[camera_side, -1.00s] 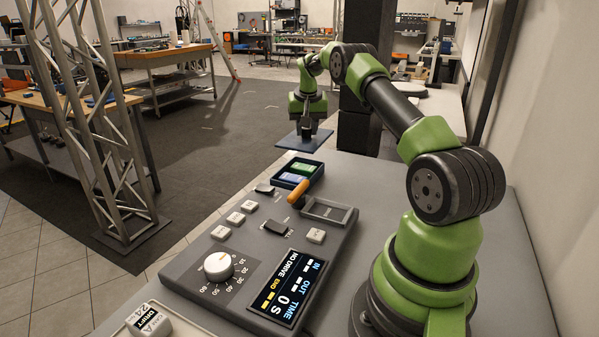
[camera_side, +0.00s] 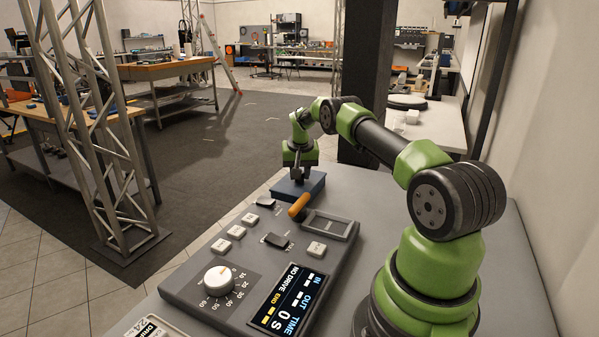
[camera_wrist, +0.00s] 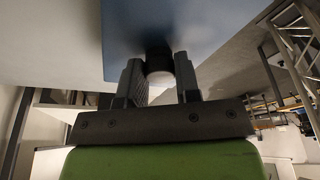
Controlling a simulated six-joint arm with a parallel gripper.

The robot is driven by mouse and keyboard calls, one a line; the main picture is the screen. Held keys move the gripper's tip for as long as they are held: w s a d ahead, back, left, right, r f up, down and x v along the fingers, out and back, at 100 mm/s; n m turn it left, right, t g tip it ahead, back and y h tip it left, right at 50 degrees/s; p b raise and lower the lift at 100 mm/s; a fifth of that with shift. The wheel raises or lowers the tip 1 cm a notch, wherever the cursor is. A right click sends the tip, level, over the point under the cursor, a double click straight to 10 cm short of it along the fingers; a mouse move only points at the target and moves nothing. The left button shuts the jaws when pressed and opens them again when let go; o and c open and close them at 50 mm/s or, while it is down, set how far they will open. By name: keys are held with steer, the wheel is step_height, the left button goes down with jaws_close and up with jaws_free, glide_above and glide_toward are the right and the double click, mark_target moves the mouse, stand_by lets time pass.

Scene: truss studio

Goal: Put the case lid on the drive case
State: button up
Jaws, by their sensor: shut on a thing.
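The case lid is a flat blue plate with a dark knob. In the side view the lid (camera_side: 283,185) lies level over the drive case (camera_side: 311,193), a dark blue box at the far end of the console. My gripper (camera_side: 297,177) is above it, shut on the lid's knob. The drives inside the case are hidden. I cannot tell whether the lid touches the rim or hovers just above it. In the wrist view the lid (camera_wrist: 200,25) fills the top, with my gripper's fingers (camera_wrist: 159,72) on either side of its knob.
An orange handle (camera_side: 299,206) stands close in front of the case. The console also carries a framed slot (camera_side: 327,224), several buttons, a white dial (camera_side: 218,279) and a lit display (camera_side: 287,299). The grey bench is clear right of the case.

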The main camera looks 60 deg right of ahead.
steer(key=o, duration=1)
steer(key=shift+o, duration=0.2)
